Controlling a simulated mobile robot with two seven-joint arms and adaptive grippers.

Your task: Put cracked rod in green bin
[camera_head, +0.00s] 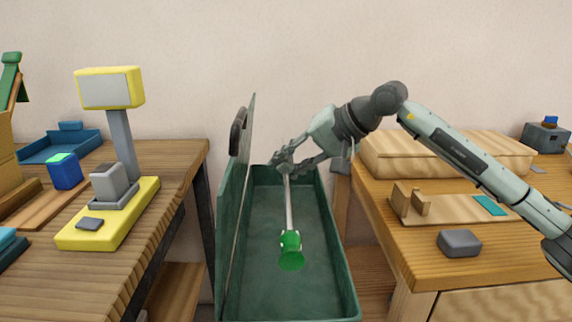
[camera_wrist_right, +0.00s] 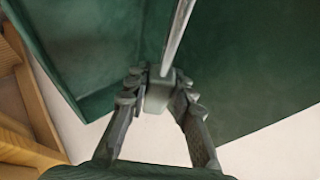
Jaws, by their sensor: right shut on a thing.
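The rod (camera_head: 289,205) is a thin pale glassy stick with a bright green end piece (camera_head: 290,248). My right gripper (camera_head: 284,168) is shut on its upper end, and the rod hangs down steeply over the inside of the green bin (camera_head: 341,269). I cannot make out a crack. In the right wrist view the rod (camera_wrist_right: 179,32) runs away from between the two fingers of the right gripper (camera_wrist_right: 158,90), with the dark green bin wall (camera_wrist_right: 235,60) behind. The bin's hinged lid (camera_head: 237,190) stands upright on its left side. My left gripper is out of view.
A left wooden table (camera_head: 150,180) holds a yellow-based instrument (camera_head: 110,222), a blue box (camera_head: 65,171) and a blue tray (camera_head: 48,150). A right wooden table (camera_head: 415,263) holds a wooden holder (camera_head: 450,209) and a grey block (camera_head: 459,243). The bin stands between them.

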